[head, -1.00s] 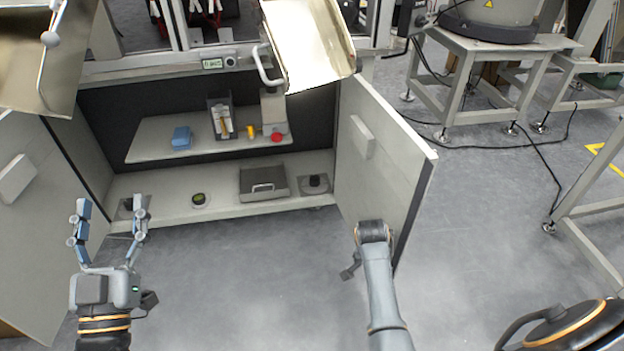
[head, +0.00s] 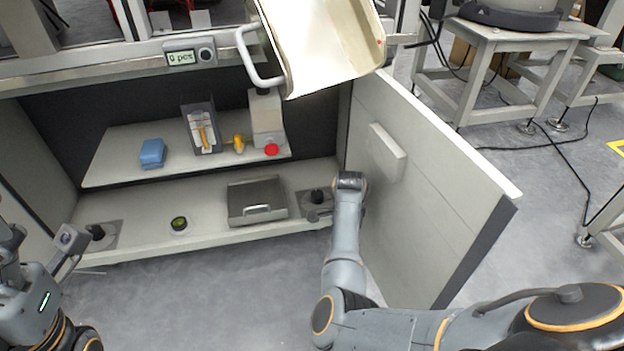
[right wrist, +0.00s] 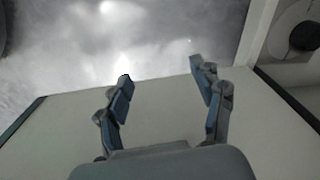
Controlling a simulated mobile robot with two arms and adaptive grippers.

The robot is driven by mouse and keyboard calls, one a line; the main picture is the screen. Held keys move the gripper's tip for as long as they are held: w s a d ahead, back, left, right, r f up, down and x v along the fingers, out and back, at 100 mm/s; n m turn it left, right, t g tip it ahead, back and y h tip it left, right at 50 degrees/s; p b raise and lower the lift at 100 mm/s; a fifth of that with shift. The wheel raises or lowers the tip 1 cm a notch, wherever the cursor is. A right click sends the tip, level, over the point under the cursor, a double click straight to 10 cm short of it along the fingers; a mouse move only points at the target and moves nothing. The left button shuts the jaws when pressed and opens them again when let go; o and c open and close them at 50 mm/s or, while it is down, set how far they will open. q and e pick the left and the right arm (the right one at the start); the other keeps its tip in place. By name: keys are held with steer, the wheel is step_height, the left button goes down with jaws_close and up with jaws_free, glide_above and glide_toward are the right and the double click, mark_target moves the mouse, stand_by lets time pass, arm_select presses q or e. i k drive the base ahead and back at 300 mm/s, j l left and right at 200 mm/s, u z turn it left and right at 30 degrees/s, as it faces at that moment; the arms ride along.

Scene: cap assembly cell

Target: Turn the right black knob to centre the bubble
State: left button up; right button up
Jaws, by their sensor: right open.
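The right black knob (head: 318,196) stands on a dark plate at the right end of the cabinet's bottom board. It also shows at the upper right edge of the right wrist view (right wrist: 305,38). The round bubble level (head: 179,224) sits on the same board, green inside; its bubble is too small to read. A left black knob (head: 97,232) is at the board's left end. My right gripper (right wrist: 160,78) is open and empty, to one side of the right knob and apart from it; my arm hides its fingers in the head view. My left gripper (head: 38,240) is open at the left edge.
The open right door (head: 430,170) stands close beside my right arm. A grey box with a handle (head: 257,200) lies left of the right knob. The shelf above (head: 105,165) carries a blue block (head: 153,153) and a red button (head: 271,149). A metal chute (head: 320,45) hangs above.

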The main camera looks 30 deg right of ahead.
mark_target(317, 196)
steer(key=i+l, duration=0.15)
steer(key=i, duration=0.25)
steer(key=i+l, duration=0.15)
steer(key=i, duration=0.3)
